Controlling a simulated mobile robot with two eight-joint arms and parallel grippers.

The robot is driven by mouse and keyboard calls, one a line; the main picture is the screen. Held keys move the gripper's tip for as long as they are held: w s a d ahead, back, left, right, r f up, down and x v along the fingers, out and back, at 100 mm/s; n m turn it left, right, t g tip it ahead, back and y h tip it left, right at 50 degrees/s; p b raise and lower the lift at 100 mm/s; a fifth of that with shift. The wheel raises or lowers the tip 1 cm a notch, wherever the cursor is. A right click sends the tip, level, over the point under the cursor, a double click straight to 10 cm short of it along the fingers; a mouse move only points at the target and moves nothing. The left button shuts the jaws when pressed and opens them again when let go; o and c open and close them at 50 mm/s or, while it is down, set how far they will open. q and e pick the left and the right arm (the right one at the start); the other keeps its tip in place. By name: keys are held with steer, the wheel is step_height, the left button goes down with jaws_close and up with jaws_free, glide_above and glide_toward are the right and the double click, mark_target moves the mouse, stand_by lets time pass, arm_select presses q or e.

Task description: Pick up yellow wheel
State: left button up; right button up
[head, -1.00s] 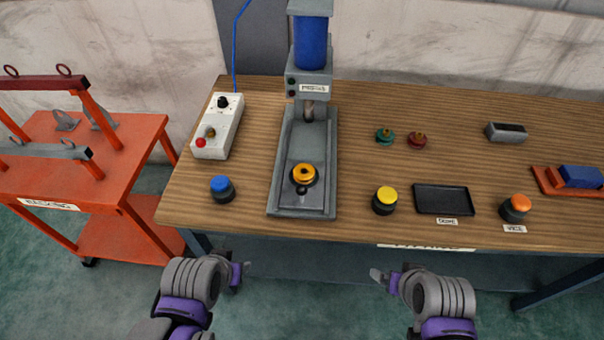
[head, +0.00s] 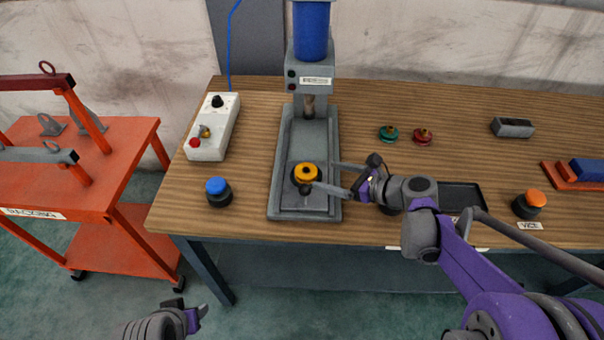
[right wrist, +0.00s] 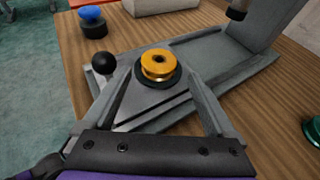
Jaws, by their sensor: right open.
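The yellow wheel (head: 306,173) is an orange-yellow grooved disc with a centre hole. It sits on a dark round seat on the grey press base (head: 280,190). My right gripper (head: 334,177) is open just right of the wheel, its fingers pointing at it. In the right wrist view the wheel (right wrist: 158,65) stands ahead, between the lines of the two open fingers (right wrist: 155,85); I cannot tell whether they touch it. A black ball knob (right wrist: 104,62) is beside the left finger. My left gripper (head: 190,313) is low at the bottom left, off the table, its jaw opening unclear.
The press column (head: 312,70) rises behind the wheel. A blue button (head: 218,191) and a white control box (head: 213,127) stand left. Green (head: 388,134) and red (head: 423,136) wheels lie right. My right arm covers part of the black tray (head: 462,196). An orange button (head: 530,203) stands farther right.

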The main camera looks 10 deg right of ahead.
mark_target(309, 172)
steer(key=x, duration=0.7)
steer(key=shift+s+f, duration=0.1)
steer(key=shift+f, duration=0.15)
jaws_close()
steer(key=shift+r, duration=0.1)
